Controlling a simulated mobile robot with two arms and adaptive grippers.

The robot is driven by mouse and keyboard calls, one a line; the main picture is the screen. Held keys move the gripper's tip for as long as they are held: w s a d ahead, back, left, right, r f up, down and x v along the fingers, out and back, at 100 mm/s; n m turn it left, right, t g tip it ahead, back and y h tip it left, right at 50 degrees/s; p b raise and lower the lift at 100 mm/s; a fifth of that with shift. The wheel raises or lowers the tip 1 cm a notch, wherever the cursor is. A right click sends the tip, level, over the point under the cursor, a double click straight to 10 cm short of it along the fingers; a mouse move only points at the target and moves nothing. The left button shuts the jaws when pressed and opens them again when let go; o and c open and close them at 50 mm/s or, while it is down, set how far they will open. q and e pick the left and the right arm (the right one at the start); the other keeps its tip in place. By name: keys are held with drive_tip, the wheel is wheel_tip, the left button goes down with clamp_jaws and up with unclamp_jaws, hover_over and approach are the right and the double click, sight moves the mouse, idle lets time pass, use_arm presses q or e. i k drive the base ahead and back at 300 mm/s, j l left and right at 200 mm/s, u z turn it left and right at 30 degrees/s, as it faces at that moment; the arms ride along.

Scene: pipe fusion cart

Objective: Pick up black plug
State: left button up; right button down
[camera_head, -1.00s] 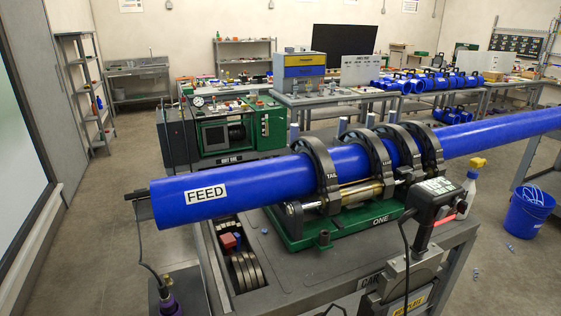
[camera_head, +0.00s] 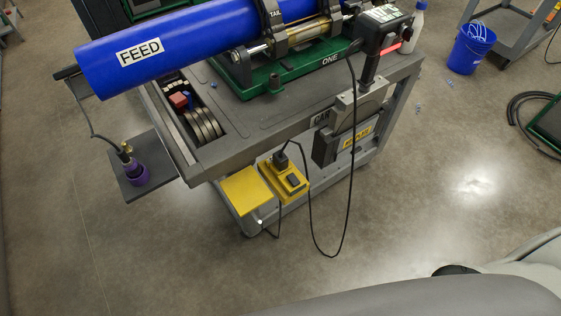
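A small black plug (camera_head: 281,159) stands upright at the yellow box (camera_head: 297,192) low on the front of the cart. It appears seated in the top of the box. A black cable (camera_head: 349,190) hangs in a loop beside the yellow box, running up toward the black handled tool (camera_head: 383,28). A second black part (camera_head: 293,181) sits on the front of the box; I cannot tell exactly what it is. Neither of my grippers shows in this view.
The grey cart (camera_head: 290,128) carries a blue FEED pipe (camera_head: 180,42) in a green clamp base (camera_head: 290,75). A yellow flap (camera_head: 246,191) sits left of the box. A purple item (camera_head: 136,173) stands on a side shelf. A blue bucket (camera_head: 470,50) stands right. Floor in front is clear.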

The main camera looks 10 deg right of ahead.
sight(282, 160)
drive_tip(key=l+z, duration=0.35)
drive_tip(key=l, duration=1.6)
drive_tip(key=k, duration=0.1)
